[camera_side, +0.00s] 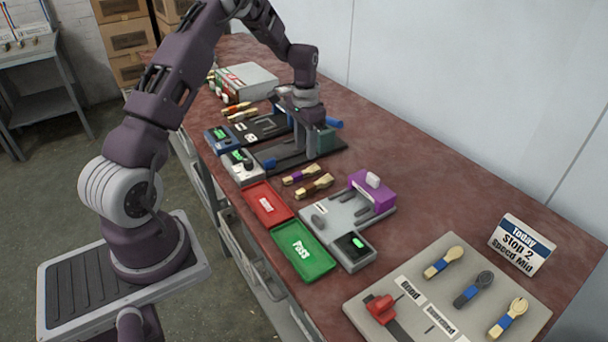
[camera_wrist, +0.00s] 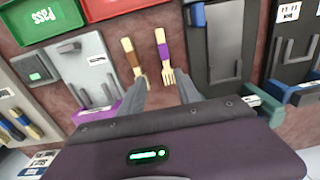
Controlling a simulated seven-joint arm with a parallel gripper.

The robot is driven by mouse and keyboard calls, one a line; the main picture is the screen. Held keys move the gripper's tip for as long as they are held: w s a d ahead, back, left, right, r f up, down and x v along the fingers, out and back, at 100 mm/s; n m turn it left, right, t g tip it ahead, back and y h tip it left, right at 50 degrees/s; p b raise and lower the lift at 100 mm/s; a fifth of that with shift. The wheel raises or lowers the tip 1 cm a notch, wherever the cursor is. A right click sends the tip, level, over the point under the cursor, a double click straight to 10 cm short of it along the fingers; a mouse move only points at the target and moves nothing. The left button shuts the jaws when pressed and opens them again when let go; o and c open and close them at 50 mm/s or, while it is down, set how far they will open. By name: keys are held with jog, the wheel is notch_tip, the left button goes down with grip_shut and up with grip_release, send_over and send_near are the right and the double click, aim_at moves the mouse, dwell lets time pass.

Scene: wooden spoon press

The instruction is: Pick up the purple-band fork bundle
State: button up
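The purple-band fork bundle (camera_wrist: 164,53) is pale wood with a purple band and lies flat on the red-brown table. Its tines point toward my gripper in the wrist view. In the side view the same bundle (camera_side: 298,177) lies beside the red tray. A similar bundle with a brown band (camera_wrist: 132,58) lies next to it. My gripper (camera_wrist: 161,80) is open, its two grey fingers apart with nothing held between them. In the wrist view the purple-band bundle's tines appear near the gap, closer to the right finger. The height above the table is hard to judge.
A red tray (camera_side: 267,204) and a green Pass tray (camera_side: 302,251) line the front edge. A grey fixture with a purple block (camera_side: 372,192) stands to the right. Dark press stations (camera_side: 283,155) stand under my arm. A sample board (camera_side: 452,300) lies farther right.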

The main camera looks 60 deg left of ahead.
aim_at(302, 172)
jog(key=f, duration=0.3)
jog(key=a+f, duration=0.1)
jog(key=f, duration=0.5)
jog(key=shift+s+a+f, duration=0.1)
jog(key=shift+s+a, duration=0.05)
jog(key=shift+a, duration=0.05)
grip_shut()
